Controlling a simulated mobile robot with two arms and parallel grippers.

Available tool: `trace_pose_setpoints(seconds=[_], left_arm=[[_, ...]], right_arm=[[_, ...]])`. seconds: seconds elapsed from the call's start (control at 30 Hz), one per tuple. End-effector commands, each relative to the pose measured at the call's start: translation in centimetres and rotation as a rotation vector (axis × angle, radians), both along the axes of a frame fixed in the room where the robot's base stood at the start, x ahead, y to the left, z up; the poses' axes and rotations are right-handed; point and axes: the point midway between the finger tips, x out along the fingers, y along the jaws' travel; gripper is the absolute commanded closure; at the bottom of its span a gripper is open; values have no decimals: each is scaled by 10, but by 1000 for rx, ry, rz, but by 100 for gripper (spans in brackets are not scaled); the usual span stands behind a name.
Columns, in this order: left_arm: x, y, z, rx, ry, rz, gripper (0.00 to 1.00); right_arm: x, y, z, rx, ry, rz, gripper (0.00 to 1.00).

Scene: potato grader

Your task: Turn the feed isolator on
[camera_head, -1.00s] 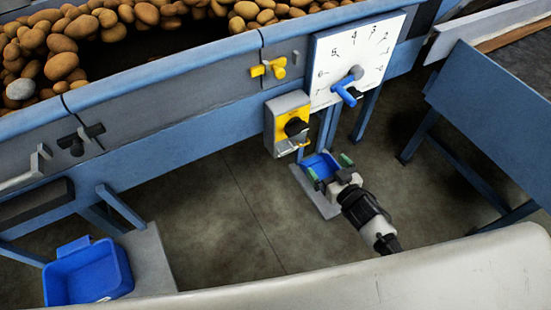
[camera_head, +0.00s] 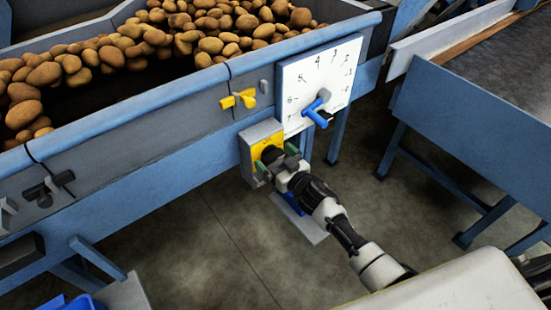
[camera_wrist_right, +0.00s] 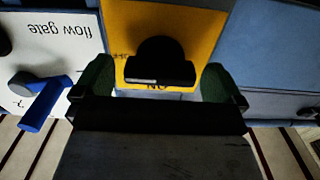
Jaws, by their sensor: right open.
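The feed isolator is a grey box (camera_head: 246,150) with a yellow plate (camera_head: 262,149) and a black rotary knob (camera_head: 271,155), mounted on the front of the blue grader. My right gripper (camera_head: 278,166) is open in front of the isolator. In the wrist view its green-padded fingers (camera_wrist_right: 155,84) are spread to either side of the knob, apart from it. My left gripper is not in view.
A white flow gate dial (camera_head: 318,75) with a blue lever (camera_head: 315,110) sits right beside the isolator. A yellow handle (camera_head: 239,99) is above left. Potatoes (camera_head: 190,40) fill the hopper above.

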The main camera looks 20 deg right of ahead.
Motion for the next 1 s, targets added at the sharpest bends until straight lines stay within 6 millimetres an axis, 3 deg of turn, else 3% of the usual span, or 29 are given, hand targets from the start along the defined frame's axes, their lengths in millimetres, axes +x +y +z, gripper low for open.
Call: trace_pose_setpoints(seconds=[0.27,0.6,1.0], left_arm=[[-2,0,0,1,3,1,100],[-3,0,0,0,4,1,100],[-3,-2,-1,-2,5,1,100]], right_arm=[[1,1,0,0,1,0,0],[1,0,0,-1,1,0,49],[1,1,-1,-79,-29,1,49]])
